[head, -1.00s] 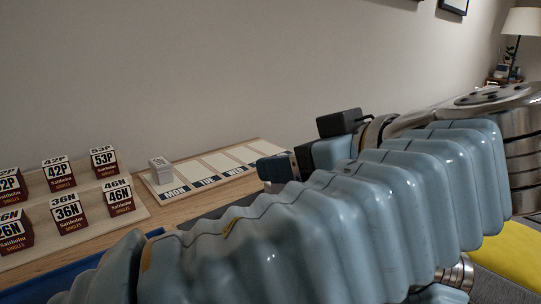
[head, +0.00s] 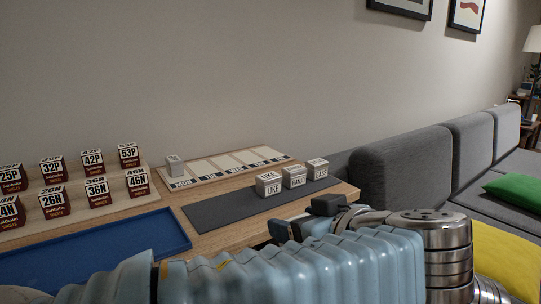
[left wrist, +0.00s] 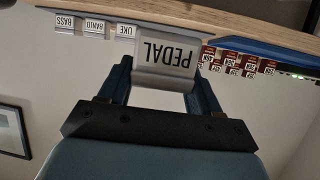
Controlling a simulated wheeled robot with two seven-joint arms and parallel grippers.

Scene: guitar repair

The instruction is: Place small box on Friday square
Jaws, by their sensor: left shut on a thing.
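My left gripper (left wrist: 163,72) is shut on a small white and grey box (left wrist: 167,52) labelled PEDAL, which appears upside down in the left wrist view. In the head view my left gripper (head: 300,217) is near the table's front right corner, and the held box cannot be made out. The day board (head: 167,187) lies at the back of the table with a row of pale squares. The Friday square (head: 272,156) seems to be at its right end; its label is too small to read surely. A small grey box (head: 175,165) stands on the Monday square. My right gripper is not in view.
A dark mat (head: 225,214) holds white boxes labelled UKE (head: 268,187), BANJO (head: 293,178) and BASS (head: 317,170), in front of the board. Several string boxes stand on a stepped rack (head: 75,218) at left. A blue tray (head: 100,245) lies before it. A grey sofa (head: 430,165) is at right.

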